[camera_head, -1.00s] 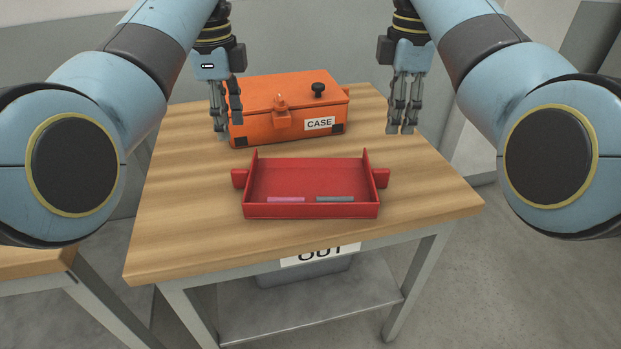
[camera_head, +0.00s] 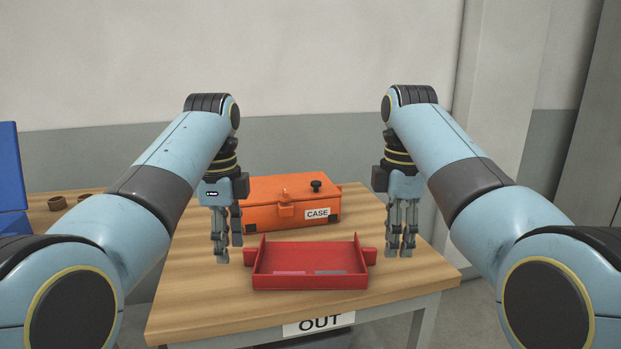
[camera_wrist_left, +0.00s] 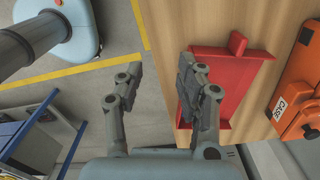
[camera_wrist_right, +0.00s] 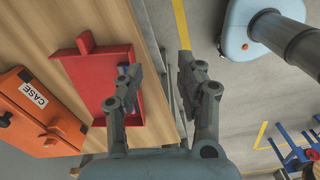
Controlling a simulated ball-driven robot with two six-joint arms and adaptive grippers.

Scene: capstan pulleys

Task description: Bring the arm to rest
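My left gripper (camera_head: 228,252) hangs fingers down, left of the red tray (camera_head: 310,282). My right gripper (camera_head: 400,254) hangs fingers down on the tray's right side. Both look empty. The left wrist view shows the left fingers apart with a gap between them (camera_wrist_left: 158,70). The right wrist view shows the right fingers apart too (camera_wrist_right: 160,66). The tray stands on the wooden table with a side handle at each end. A pink strip (camera_head: 291,273) and a grey strip (camera_head: 330,272) lie in it. Whether the fingers touch anything cannot be told.
An orange case (camera_head: 262,218) labelled CASE stands behind the tray on the table (camera_head: 190,300). An OUT sign (camera_head: 318,323) is on the table's front.

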